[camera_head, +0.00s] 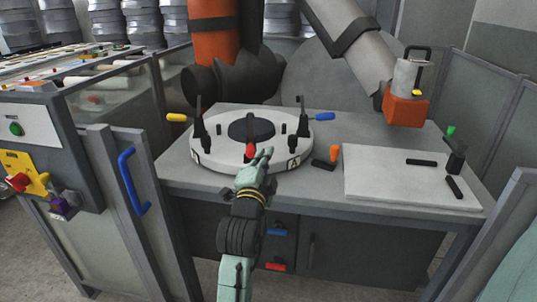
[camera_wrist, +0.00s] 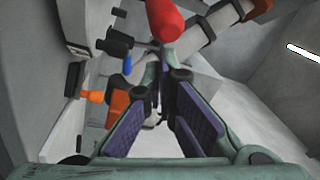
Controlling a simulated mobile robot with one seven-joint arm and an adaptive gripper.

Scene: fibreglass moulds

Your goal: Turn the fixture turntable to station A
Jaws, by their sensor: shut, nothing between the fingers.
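The fixture turntable (camera_head: 222,160) is a round white disc with a dark hub (camera_head: 251,128) on the grey bench. A label A (camera_head: 293,163) is on its front rim, right of the middle; another label (camera_head: 195,155), too small to read, is on the left rim. A red knob (camera_head: 250,149) stands at the disc's near side and also shows in the wrist view (camera_wrist: 165,18). My gripper (camera_head: 265,154) is shut and empty, close beside the knob on its right. Its fingertips meet just below the knob in the wrist view (camera_wrist: 166,66). I cannot tell whether they touch it.
A pale plate (camera_head: 390,180) covers the bench's right. A machine and fence panel (camera_head: 125,200) stand left.

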